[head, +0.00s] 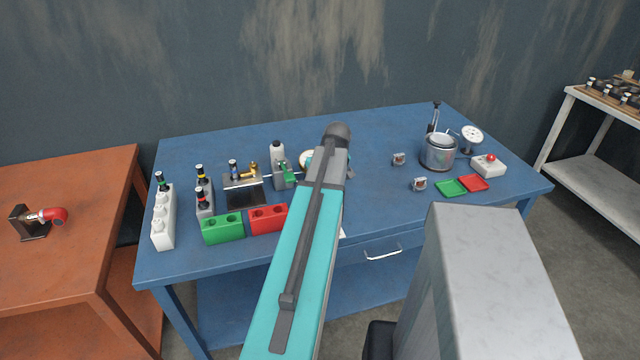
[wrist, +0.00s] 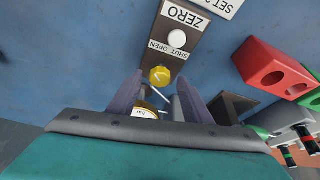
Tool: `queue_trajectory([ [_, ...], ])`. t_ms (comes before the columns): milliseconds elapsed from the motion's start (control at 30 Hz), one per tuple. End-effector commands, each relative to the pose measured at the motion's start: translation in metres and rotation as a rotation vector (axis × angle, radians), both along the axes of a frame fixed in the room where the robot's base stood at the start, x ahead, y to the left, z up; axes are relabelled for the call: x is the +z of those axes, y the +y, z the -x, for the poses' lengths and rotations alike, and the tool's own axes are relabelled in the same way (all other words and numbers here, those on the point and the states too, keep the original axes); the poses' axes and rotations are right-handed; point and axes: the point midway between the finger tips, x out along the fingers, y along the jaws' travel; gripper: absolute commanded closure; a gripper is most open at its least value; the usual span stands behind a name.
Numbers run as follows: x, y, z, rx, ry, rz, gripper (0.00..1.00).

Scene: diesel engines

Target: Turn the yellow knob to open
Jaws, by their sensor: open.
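The yellow knob (wrist: 160,76) shows in the wrist view at the lower end of a brown panel. A label with SHUT and OPEN (wrist: 167,47) sits just above it in the picture. My gripper (wrist: 158,81) is open, with one finger on each side of the knob in the picture. I see no contact, and I cannot tell whether the fingertips reach down to the knob's depth. In the head view my arm hides the knob and the gripper.
On the panel are a white round button (wrist: 177,39) and a ZERO label (wrist: 187,16). A round gauge (wrist: 145,112) lies between the fingers, nearer the palm. A red two-hole block (head: 268,219) and a green one (head: 222,229) stand left of my arm on the blue table (head: 375,220).

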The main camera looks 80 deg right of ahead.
Motion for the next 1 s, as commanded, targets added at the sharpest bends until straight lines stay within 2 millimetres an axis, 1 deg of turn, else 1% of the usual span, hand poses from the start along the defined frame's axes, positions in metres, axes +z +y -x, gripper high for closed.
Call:
queue_trajectory([
  [167,0.004,0.001,0.001,-0.001,0.000,0.000,0.55],
  [367,0.017,0.006,0.005,-0.001,0.000,0.001,0.55],
  [1000,0.083,0.027,0.021,-0.001,-0.001,0.002,0.55],
])
